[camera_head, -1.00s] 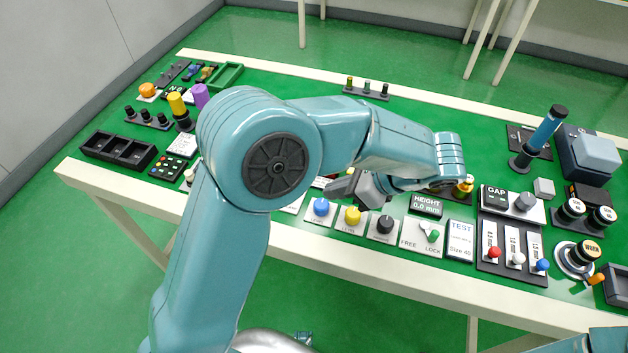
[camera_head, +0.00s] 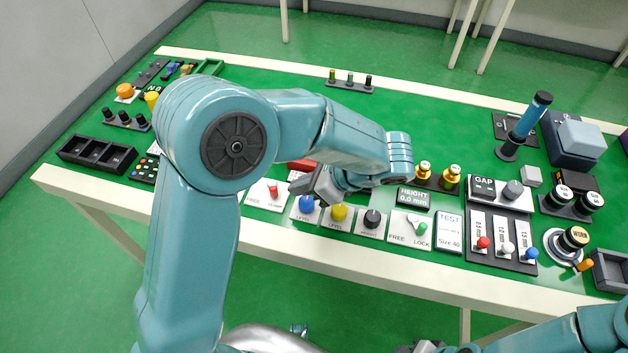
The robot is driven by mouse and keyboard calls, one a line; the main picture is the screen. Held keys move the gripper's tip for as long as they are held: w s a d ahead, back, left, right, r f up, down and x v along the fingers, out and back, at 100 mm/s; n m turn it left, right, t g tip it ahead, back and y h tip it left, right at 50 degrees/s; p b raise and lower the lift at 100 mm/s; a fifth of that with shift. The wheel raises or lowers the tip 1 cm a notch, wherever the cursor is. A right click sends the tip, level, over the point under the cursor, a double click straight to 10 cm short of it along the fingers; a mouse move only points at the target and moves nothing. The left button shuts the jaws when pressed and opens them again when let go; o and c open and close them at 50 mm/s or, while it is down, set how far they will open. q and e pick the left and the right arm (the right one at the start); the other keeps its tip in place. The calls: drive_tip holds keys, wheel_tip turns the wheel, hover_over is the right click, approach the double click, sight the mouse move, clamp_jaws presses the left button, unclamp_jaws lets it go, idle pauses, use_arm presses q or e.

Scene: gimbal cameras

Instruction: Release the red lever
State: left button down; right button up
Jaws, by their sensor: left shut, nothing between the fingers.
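A small red-tipped lever (camera_head: 273,190) stands on a white plate marked FREE at its left end, near the table's front edge. Another red-knobbed lever (camera_head: 483,242) is in the slotted lever panel at the right, beside a white lever (camera_head: 508,248) and a blue one (camera_head: 531,254). My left gripper (camera_head: 318,187) is shut and empty, just above and behind the blue knob (camera_head: 306,203), right of the red-tipped lever and apart from it. My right gripper (camera_head: 425,347) barely shows at the bottom edge, and its fingers are not clear.
The yellow knob (camera_head: 339,211), black knob (camera_head: 372,217) and green FREE/LOCK lever (camera_head: 421,228) line the front edge. Two brass pieces (camera_head: 449,176) stand behind the height display (camera_head: 413,197). A red block (camera_head: 301,165) lies behind my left gripper.

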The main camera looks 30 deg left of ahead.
sight(277, 194)
use_arm(q)
drive_tip(key=shift+x, duration=1.9)
use_arm(e)
drive_tip(key=shift+f, duration=0.2)
